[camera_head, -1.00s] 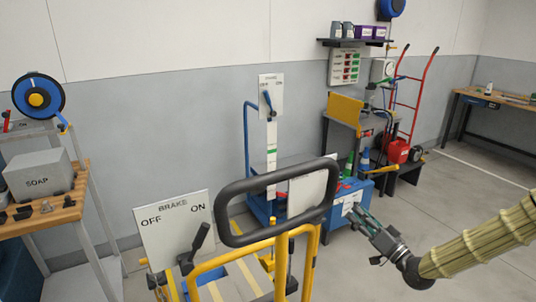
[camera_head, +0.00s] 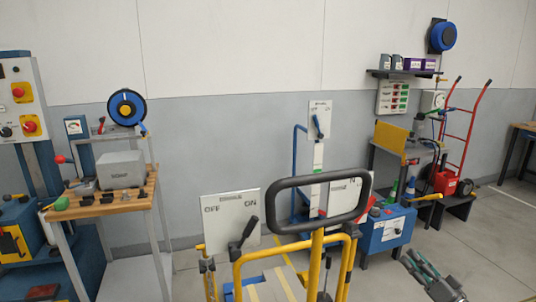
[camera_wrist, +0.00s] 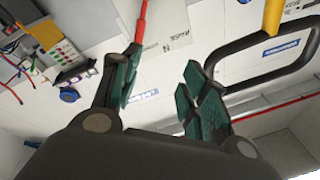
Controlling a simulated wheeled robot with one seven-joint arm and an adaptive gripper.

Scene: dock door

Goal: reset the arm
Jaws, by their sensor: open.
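My gripper (camera_head: 431,270) shows at the bottom right of the head view, its green-padded fingers apart with nothing between them. It is to the right of the yellow cart with the black loop handle (camera_head: 318,205), and apart from it. In the wrist view my gripper (camera_wrist: 158,88) has its two fingers spread and empty. The black loop handle (camera_wrist: 262,82) shows beyond the right finger there. Most of my arm is out of the head view.
A brake panel (camera_head: 230,215) marked OFF and ON stands left of the handle, with a black lever (camera_head: 243,234). A blue cabinet (camera_head: 388,230) stands behind my gripper. A wooden-topped bench (camera_head: 105,202) is at left. Open floor (camera_head: 490,240) lies at right.

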